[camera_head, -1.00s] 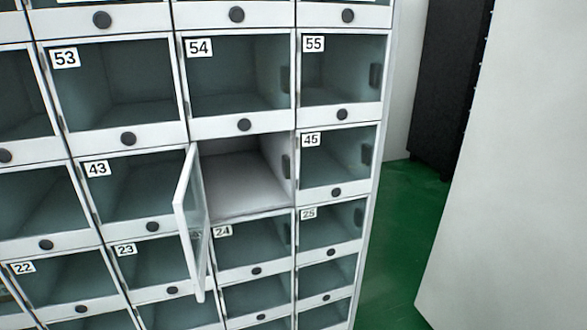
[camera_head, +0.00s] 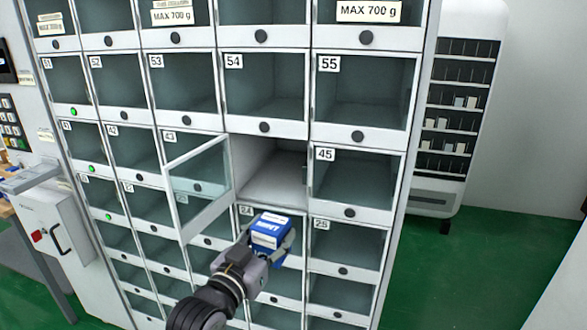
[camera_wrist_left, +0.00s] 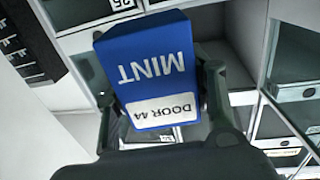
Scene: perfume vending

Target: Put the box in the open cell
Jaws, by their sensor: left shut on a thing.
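My left gripper (camera_head: 268,244) is shut on a blue box (camera_head: 265,238) with a white label and holds it in front of the locker wall, just below the open cell. In the left wrist view the box (camera_wrist_left: 152,62) reads "MINT" and "DOOR 44", upside down, between the two fingers of the gripper (camera_wrist_left: 160,95). The open cell (camera_head: 275,185) is empty as far as I see, between cells 43 and 45, below 54 and above 24. Its glass door (camera_head: 203,182) is swung out to the left. My right gripper is not in view.
The closed cells around are glass-fronted, with 45 (camera_head: 355,180) to the right and 54 (camera_head: 265,85) above. A white cabinet with dark shelves (camera_head: 457,110) stands to the right behind. A panel with a red button (camera_head: 40,236) is at the left. Green floor shows at the right.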

